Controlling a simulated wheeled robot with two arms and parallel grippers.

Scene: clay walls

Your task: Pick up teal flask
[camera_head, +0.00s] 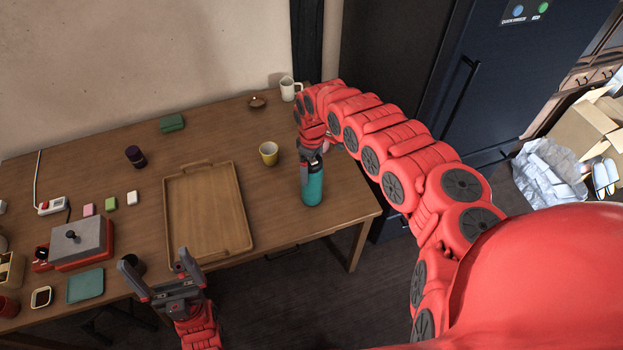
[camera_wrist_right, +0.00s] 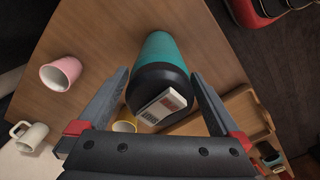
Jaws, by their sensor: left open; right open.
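The teal flask (camera_head: 312,185) stands upright on the wooden table near its right end. In the right wrist view the flask (camera_wrist_right: 158,50) shows its teal body and a dark lid with a pale label. My right gripper (camera_head: 311,152) is at the upper part of the flask in the head view. In the wrist view its open fingers (camera_wrist_right: 160,77) lie on either side of the flask, with gaps visible beside the lid. My left gripper (camera_head: 155,262) is open and empty at the table's front edge, left of the tray's near end.
A wooden tray (camera_head: 174,218) lies left of the flask. A yellow cup (camera_head: 268,153) and a white mug (camera_head: 289,89) stand behind it. A pink cup (camera_wrist_right: 62,73) stands nearby in the wrist view. A dark fridge (camera_head: 450,90) stands beyond the table's right end.

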